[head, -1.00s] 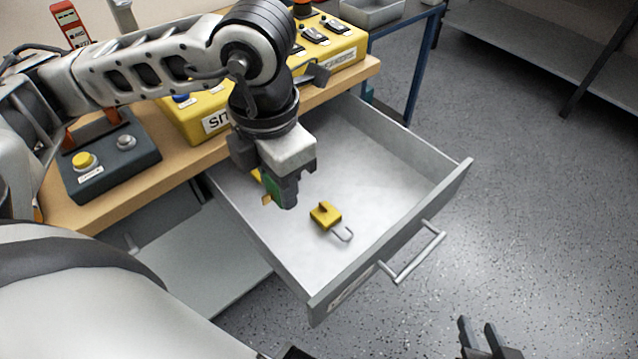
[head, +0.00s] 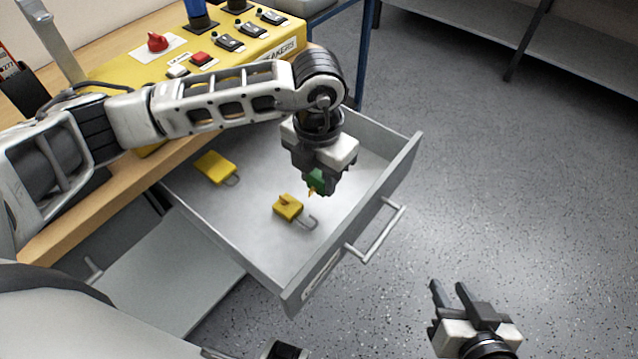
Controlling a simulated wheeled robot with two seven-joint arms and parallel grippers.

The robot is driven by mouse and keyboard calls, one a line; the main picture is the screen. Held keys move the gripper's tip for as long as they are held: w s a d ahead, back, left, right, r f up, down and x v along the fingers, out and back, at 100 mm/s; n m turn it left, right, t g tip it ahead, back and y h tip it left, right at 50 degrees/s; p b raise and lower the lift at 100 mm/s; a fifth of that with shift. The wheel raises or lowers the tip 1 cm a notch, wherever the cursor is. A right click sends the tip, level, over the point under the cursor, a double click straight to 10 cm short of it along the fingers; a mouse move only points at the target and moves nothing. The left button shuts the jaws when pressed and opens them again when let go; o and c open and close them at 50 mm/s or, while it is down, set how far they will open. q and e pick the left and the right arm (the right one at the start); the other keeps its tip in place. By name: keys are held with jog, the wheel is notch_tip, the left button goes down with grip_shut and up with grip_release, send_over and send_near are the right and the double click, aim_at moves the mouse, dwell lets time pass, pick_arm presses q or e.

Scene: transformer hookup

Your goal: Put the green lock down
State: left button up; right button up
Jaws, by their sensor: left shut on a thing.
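My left gripper (head: 321,190) is shut on the green lock (head: 316,181), of which only a small part shows between the fingers. It holds the lock over the open grey drawer (head: 235,222), towards the drawer's right side. I cannot tell how high the lock is above the drawer floor. My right gripper (head: 450,285) is open and empty, over the floor to the right of the drawer.
A yellow lock (head: 287,207) with an open shackle lies mid-drawer, just left of the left gripper. Another yellow lock (head: 215,167) lies near the back left. The drawer handle (head: 378,232) faces right. A yellow breaker box (head: 190,50) stands on the bench (head: 85,205).

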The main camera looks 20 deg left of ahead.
aim_at(319, 188)
pick_arm(q)
notch_tip(319, 188, down, 3)
jog(key=shift+f, duration=0.1)
jog(key=shift+f, duration=0.25)
jog(key=o, duration=1)
jog(key=shift+r, duration=0.1)
jog(key=shift+o, duration=0.5)
jog(key=shift+r, duration=0.4)
notch_tip(319, 188, up, 12)
jog(key=shift+f, duration=0.2)
